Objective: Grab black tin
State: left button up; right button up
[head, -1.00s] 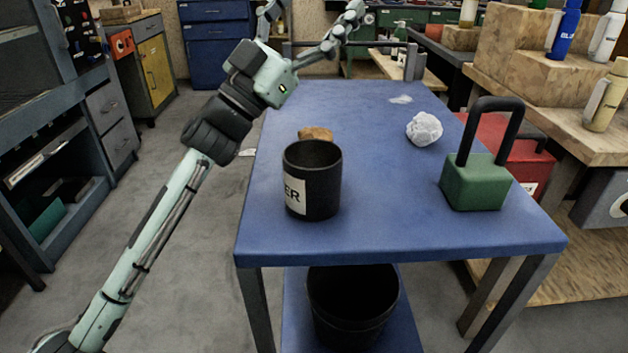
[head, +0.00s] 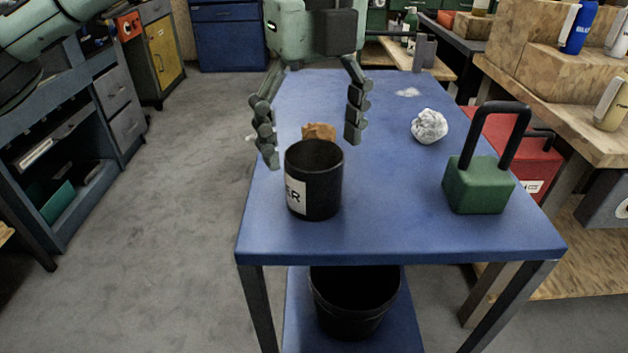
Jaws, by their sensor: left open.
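The black tin (head: 322,187) stands upright on the blue table (head: 400,237), near its left edge. It has an open top and a white label with dark letters, of which "ER" shows. My left gripper (head: 311,150) is open and points down over the table's left part. Its two fingers are spread, one to the upper left of the tin and one to the upper right. Nothing is between them that they grip. I cannot tell exactly how far the fingertips are from the tin. My right gripper is not in view.
A brown crumpled lump (head: 319,131) lies behind the tin. A crumpled white ball (head: 429,126) and a green block with a black handle (head: 479,184) stand to the right. A black bin (head: 355,300) sits on the lower shelf. The table's front middle is clear.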

aim_at(314, 176)
pick_arm(q)
notch_tip(314, 176, down, 5)
jog(key=shift+s+f+p, duration=0.1)
jog(key=shift+f+p, duration=0.05)
jog(key=shift+p, duration=0.2)
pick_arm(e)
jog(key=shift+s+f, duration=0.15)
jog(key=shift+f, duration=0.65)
pick_arm(q)
jog(key=shift+c, duration=0.5)
jog(key=c, duration=1.2)
